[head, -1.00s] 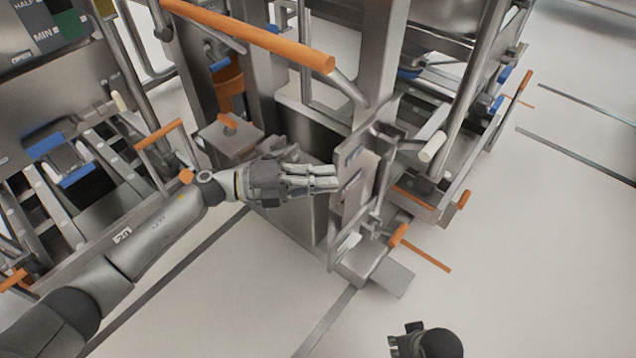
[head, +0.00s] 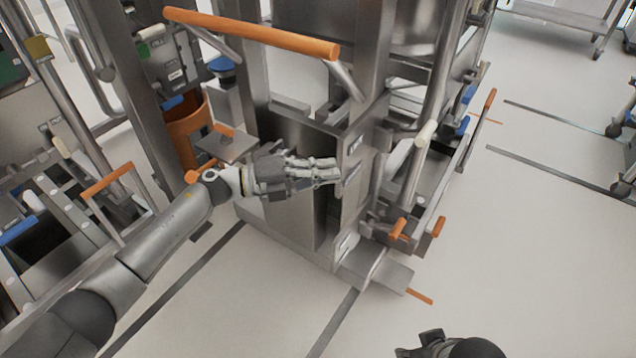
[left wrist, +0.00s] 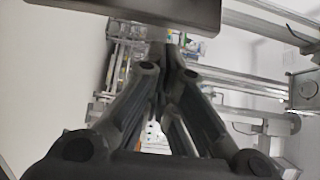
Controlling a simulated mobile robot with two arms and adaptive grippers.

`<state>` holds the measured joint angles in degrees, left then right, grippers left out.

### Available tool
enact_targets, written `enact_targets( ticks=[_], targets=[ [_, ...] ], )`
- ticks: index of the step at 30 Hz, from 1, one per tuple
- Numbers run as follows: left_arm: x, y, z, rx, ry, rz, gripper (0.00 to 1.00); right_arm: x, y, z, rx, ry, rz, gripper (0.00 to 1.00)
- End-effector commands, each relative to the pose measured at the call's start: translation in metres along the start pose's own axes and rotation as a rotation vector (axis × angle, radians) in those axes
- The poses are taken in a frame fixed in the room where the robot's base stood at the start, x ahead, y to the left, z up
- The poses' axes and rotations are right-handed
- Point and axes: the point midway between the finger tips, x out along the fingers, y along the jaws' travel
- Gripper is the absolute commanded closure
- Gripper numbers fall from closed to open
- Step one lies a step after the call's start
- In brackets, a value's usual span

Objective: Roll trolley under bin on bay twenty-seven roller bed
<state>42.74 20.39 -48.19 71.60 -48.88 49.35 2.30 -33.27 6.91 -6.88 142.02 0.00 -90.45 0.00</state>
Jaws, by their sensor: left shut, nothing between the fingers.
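A steel trolley-like frame with an orange push bar (head: 255,33) stands in the centre of the head view. A rounded steel body (head: 425,35) at the top edge may be the bin; most of it is cut off. My left gripper (head: 338,172) is shut and empty, below the orange bar and close to the frame's upright plate; I cannot tell if it touches. The left wrist view shows its fingers closed together (left wrist: 165,70). My right gripper (head: 425,348) shows only in part at the bottom edge. No bay number is readable.
A railed steel bed (head: 60,235) with orange and blue handles lies at the left. An orange cylindrical container (head: 187,130) stands behind it. Orange-tipped levers (head: 398,230) stick out at the frame's lower right. Steel carts (head: 560,15) stand at upper right. Pale floor is clear at lower right.

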Motion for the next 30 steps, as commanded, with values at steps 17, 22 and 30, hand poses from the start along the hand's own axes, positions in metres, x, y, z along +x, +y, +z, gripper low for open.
enact_targets(
  ticks=[17, 22, 30],
  targets=[
    [0.013, 0.000, 0.013, 0.000, 0.001, 0.001, 1.00, 0.009, 0.000, 0.003, 0.000, 0.000, 0.000, 0.60],
    [0.013, 0.000, 0.013, 0.000, 0.001, 0.001, 1.00, 0.009, 0.000, 0.003, 0.000, -0.001, 0.000, 0.60],
    [0.008, 0.000, 0.012, -0.001, 0.000, 0.001, 1.00, 0.006, 0.000, 0.002, 0.000, 0.000, 0.000, 0.60]
  ],
)
